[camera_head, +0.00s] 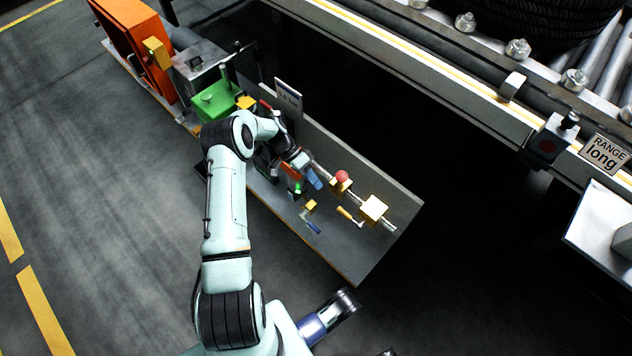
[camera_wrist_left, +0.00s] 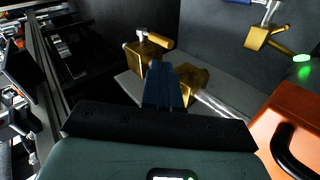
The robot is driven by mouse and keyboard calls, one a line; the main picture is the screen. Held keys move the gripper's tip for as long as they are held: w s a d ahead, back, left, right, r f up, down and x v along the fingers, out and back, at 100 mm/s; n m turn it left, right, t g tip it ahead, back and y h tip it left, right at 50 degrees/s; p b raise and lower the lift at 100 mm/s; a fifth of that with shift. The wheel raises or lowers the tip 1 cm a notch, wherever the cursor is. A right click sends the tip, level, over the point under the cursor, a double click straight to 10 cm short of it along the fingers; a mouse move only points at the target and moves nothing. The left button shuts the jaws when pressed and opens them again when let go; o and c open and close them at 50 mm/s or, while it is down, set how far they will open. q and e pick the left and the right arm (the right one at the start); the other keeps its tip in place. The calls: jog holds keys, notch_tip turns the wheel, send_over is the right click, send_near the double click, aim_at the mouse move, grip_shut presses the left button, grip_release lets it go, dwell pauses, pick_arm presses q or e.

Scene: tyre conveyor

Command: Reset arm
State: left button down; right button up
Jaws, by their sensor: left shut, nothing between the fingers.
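My left arm reaches from the bottom of the head view over a grey workbench (camera_head: 352,258). My left gripper (camera_head: 315,179) has blue fingers and hangs above the bench, beside a metal rod with yellow blocks. In the left wrist view the gripper's fingers (camera_wrist_left: 162,86) are together with nothing between them. They partly hide the yellow block (camera_wrist_left: 191,76) behind them. The other yellow block (camera_head: 374,209) sits near the rod's right end. I cannot make out my right gripper in either view.
A red ball (camera_head: 342,176) tops the rod's nearer block. A green box (camera_head: 215,101) and an orange cabinet (camera_head: 136,40) stand at upper left. A conveyor (camera_head: 440,62) runs along the upper right.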

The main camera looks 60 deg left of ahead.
dwell(0.3)
